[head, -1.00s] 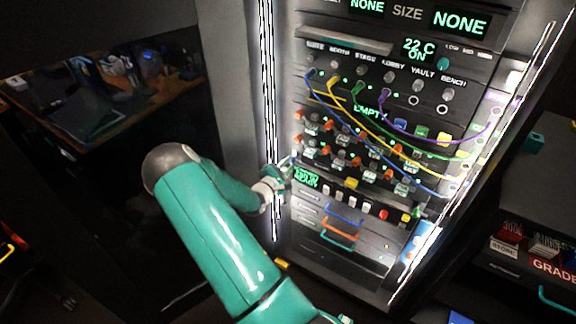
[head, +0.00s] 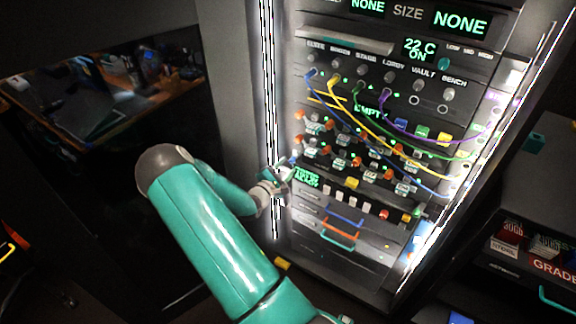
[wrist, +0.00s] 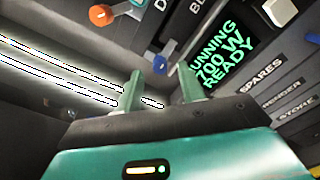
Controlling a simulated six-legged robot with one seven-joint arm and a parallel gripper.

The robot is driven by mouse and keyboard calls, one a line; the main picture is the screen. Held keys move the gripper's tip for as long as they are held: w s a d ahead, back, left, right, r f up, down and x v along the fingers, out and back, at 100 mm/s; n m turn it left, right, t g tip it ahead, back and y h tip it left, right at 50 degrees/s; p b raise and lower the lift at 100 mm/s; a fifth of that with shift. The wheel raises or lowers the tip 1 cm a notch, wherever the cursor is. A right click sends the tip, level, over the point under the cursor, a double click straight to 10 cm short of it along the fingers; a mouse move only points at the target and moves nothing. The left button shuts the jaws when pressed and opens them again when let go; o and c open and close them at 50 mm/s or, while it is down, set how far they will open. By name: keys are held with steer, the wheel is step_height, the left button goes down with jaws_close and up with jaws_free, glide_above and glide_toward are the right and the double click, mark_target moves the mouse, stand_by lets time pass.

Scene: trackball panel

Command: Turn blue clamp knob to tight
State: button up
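A small blue knob (wrist: 160,65) shows in the wrist view, beyond and between my two fingertips. It sits on the dark panel beside a green-lit display. My gripper (wrist: 162,84) is open, with clear gaps between its green fingers and the knob. In the head view my gripper (head: 283,172) is at the lower left edge of the lit panel, by the lower knob rows. A blue spot (head: 293,161) just past the fingertips appears to be the same knob. I cannot read its tight mark or its present setting.
An orange knob (wrist: 101,15) is near the blue one, farther up. The display (wrist: 222,60) reads about 700 W, READY. A bright light strip (wrist: 60,70) runs along the left side. Coloured cables (head: 400,140) hang across the panel above my gripper.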

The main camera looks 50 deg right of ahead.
steer(key=s+a, duration=0.1)
steer(key=a, duration=1)
steer(key=shift+a, duration=0.35)
steer(key=s+a+r+m+t+y, duration=0.1)
steer(key=s+a+r+m+y, duration=0.2)
steer(key=a+r+y, duration=0.3)
steer(key=s+a+r+m+t+y, duration=0.1)
steer(key=s+a+r+m+y, duration=0.2)
steer(key=a+r, duration=1.1)
steer(key=s+a+r+m+t+y, duration=0.2)
steer(key=s+a+r+y, duration=0.4)
steer(key=a, duration=0.8)
step_height(320, 180, up, 4)
steer(key=m+y, duration=0.1)
steer(key=y, duration=0.2)
steer(key=shift+s+a+r+m, duration=0.25)
steer(key=shift+s+a+m, duration=0.05)
steer(key=shift+s+m, duration=0.1)
steer(key=shift+d, duration=0.2)
